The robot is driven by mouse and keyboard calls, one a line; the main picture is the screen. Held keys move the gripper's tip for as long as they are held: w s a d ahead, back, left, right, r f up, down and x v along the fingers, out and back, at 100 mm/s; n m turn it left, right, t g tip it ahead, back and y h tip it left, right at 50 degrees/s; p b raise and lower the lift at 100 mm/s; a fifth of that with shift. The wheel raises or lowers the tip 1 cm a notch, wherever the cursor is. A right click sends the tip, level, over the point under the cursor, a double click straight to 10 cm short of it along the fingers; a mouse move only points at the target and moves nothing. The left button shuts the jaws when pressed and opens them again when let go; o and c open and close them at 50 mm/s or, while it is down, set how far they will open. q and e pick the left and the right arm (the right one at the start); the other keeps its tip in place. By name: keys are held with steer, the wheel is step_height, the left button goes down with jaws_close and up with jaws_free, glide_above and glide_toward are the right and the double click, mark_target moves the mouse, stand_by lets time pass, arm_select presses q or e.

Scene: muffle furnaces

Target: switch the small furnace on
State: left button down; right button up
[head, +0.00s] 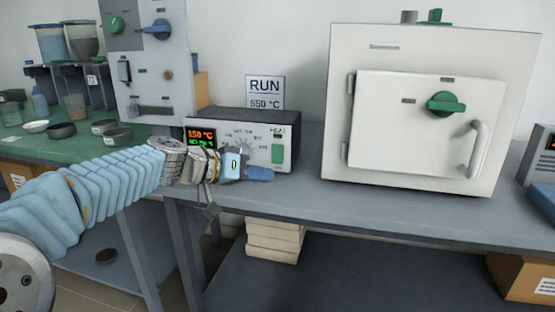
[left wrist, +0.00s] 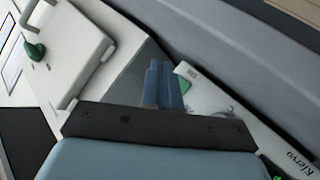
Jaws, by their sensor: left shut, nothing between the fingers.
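The control box (head: 225,118) has a dark top, a pale front, a display reading 150 °C, a dial and a green switch (head: 278,154) under a HEAT label. The white furnace (head: 340,110) stands right of it, its door (head: 400,125) shut, with a green knob and a handle. My left gripper (head: 266,174) is shut and empty, its blue fingers in front of the box's lower front, just below and left of the switch. In the left wrist view the fingertips (left wrist: 162,72) are beside the partly hidden green switch (left wrist: 184,72); I cannot tell whether they touch. My right gripper is out of view.
A RUN 550 °C sign (head: 265,92) stands behind the box. A tall panel (head: 150,80) with green and blue knobs is at left, beside a green mat (head: 60,150) with dishes. Another device (head: 541,155) is at far right. The grey bench front (head: 300,205) is clear.

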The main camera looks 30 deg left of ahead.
mark_target(277, 154)
arm_select(q)
steer(key=w, duration=0.3)
steer(key=w+a+p, duration=0.1)
steer(key=shift+w+f, duration=0.25)
steer(key=shift+f, duration=0.05)
steer(key=shift+w+a+f, duration=0.1)
steer(key=shift+w+a, duration=0.1)
steer(key=shift+w, duration=0.55)
steer(key=shift+w, duration=0.1)
stand_by(1.1)
steer(key=shift+w+a+f, duration=0.1)
steer(key=shift+w, duration=0.15)
steer(key=shift+w+a+b, duration=0.1)
steer(key=shift+w+b, duration=0.2)
steer(key=shift+w, duration=0.05)
stand_by(0.6)
steer(key=shift+s, duration=0.1)
